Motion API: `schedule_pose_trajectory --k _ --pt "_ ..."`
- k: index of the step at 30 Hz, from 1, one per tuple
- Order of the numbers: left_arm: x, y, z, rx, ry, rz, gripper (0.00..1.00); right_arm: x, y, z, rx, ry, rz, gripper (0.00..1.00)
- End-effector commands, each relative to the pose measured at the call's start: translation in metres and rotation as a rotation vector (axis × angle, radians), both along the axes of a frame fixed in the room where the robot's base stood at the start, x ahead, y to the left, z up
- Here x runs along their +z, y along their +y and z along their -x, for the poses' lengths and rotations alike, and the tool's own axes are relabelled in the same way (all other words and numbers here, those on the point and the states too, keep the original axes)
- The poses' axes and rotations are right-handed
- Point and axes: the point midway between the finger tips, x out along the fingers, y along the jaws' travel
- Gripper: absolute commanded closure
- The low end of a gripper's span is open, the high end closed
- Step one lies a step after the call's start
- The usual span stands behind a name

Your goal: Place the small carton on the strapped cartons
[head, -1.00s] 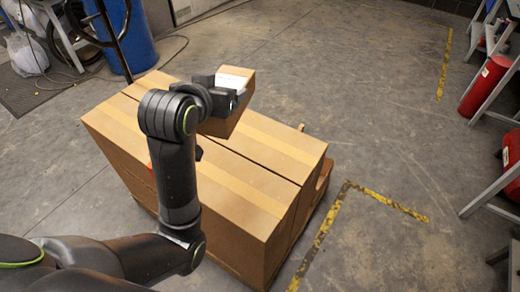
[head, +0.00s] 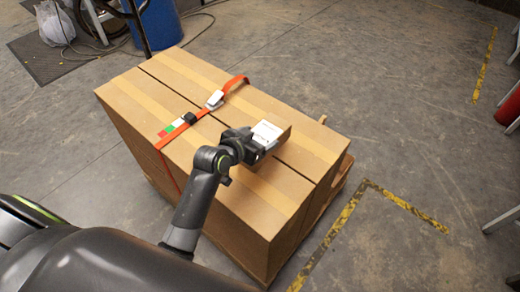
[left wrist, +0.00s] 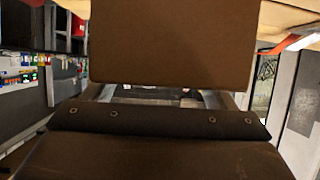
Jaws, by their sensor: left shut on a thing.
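The strapped cartons (head: 185,75) are two large brown boxes side by side on a pallet, with an orange strap (head: 200,113) across their tops. My left gripper (head: 255,142) is shut on the small carton (head: 284,142), a brown box with a white label on top. It is over the right part of the strapped cartons; I cannot tell whether it touches them. In the left wrist view the small carton (left wrist: 172,45) fills the upper middle, in front of the gripper. My right gripper is not in view.
A blue barrel (head: 158,22) stands behind the cartons, with a white bag (head: 52,24) at the far left. A red cylinder (head: 510,108) is at the right edge.

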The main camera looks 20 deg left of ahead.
Motion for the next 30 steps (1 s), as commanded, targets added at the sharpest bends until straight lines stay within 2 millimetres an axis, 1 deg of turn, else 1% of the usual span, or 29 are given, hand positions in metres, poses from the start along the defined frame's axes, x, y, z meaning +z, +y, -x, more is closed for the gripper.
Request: schedule_pose_trajectory --k 1,5,9,12,15,22,25,26,30 --pt "-0.005 0.000 0.000 0.000 -0.003 0.002 0.59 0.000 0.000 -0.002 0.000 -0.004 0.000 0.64" --pt "-0.016 0.000 0.000 0.000 -0.003 0.002 0.59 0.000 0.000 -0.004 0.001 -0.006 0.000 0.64" --pt "-0.036 0.000 0.000 0.001 -0.001 0.001 0.59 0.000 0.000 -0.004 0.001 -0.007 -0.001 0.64" --pt "-0.046 0.000 -0.001 0.001 -0.003 0.001 0.59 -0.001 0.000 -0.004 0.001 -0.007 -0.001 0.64" --pt "-0.050 0.000 -0.001 0.001 -0.004 0.001 0.59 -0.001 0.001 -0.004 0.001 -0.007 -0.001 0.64" --pt "-0.050 0.000 -0.001 0.001 -0.005 0.001 0.59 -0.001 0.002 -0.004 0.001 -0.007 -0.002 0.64" --pt "-0.053 0.000 -0.001 0.001 -0.004 0.001 0.59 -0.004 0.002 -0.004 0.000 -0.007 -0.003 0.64" --pt "-0.054 0.000 0.000 0.001 0.000 0.000 0.18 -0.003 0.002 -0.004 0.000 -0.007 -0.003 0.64" --pt "-0.053 0.000 0.000 0.001 0.000 0.000 0.00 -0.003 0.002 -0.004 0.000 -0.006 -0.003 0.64"
